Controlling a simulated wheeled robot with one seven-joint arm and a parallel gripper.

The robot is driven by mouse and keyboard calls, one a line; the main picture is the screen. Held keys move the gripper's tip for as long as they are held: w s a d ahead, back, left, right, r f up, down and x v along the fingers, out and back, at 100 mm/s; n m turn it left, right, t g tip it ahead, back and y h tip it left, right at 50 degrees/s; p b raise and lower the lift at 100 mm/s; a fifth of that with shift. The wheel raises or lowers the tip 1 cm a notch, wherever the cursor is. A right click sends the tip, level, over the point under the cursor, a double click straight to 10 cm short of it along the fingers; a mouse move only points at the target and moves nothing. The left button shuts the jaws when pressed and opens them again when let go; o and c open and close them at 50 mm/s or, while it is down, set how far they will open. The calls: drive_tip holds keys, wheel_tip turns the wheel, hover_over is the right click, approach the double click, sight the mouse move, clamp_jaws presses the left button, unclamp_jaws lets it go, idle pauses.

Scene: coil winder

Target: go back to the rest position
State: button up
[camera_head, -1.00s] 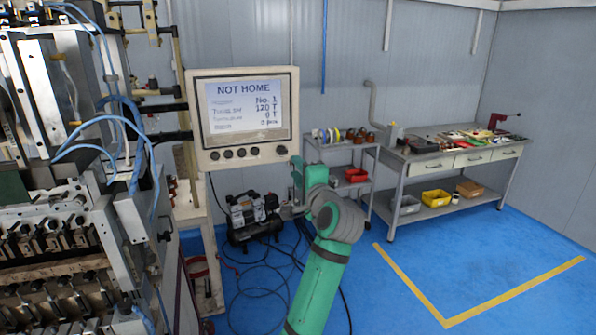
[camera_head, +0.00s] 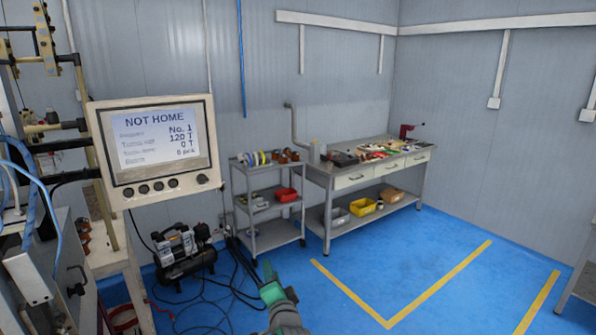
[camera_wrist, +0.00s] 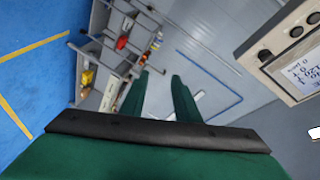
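My green arm (camera_head: 283,312) shows only at the bottom edge of the head view, below the shelf cart. The control panel (camera_head: 155,148) at the left reads "NOT HOME", "No. 1" and "120 T". Part of the panel also shows at the right of the wrist view (camera_wrist: 283,42).
The winding machine (camera_head: 38,262) stands at the left edge. A compressor (camera_head: 183,250) and black hoses lie on the floor. A shelf cart (camera_head: 270,233) and a workbench (camera_head: 345,181) stand along the wall. Blue floor with yellow lines (camera_head: 440,285) is open at the right.

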drive_tip(key=s+d+f+n+h, duration=0.25)
drive_tip(key=s+d+f, duration=0.35)
drive_tip(key=s+f, duration=0.55)
drive_tip(key=s+d+f+n+h, duration=0.25)
drive_tip(key=s+d+f, duration=0.35)
drive_tip(key=s+f, duration=0.55)
drive_tip(key=s+a+f+n, duration=0.1)
drive_tip(key=s+n, duration=0.2)
drive_tip(key=s, duration=1.5)
drive_tip(key=s+a+r+n, duration=0.1)
drive_tip(key=s+r, duration=0.1)
drive_tip(key=s, duration=0.6)
drive_tip(key=s+a+r+n, duration=0.1)
drive_tip(key=s+a+r, duration=0.1)
drive_tip(key=s, duration=0.6)
drive_tip(key=shift+s+a+r+g+y, duration=0.2)
drive_tip(key=shift+r+g+y, duration=0.15)
drive_tip(key=shift+r, duration=0.3)
